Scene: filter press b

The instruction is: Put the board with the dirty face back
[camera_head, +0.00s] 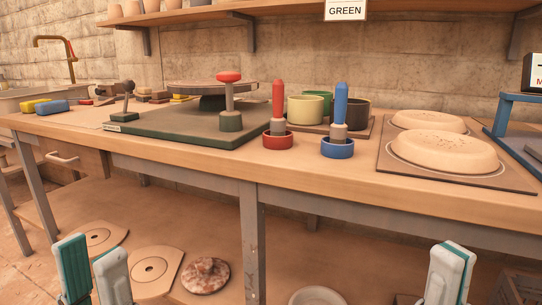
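Several boards lie on the lower shelf: a pale board with a centre hole (98,236) at the left, another pale board with a hole (150,270) beside it, and a round reddish-brown mottled piece with a knob-like top (207,274). I cannot tell for sure which is the board with the dirty face; the mottled one looks dirtiest. My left gripper (93,268) is at the bottom left, fingers apart, nothing seen between them, in front of the pale boards. My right gripper (449,273) is at the bottom right; only its upper part shows, with nothing visible held.
The bench (225,170) carries a dark green base plate (190,128) with a red-knobbed post, red and blue handled tools in rings, cups (305,108) on a tray, and two pale moulds (445,150) on a board. A steel leg (252,235) stands between my grippers.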

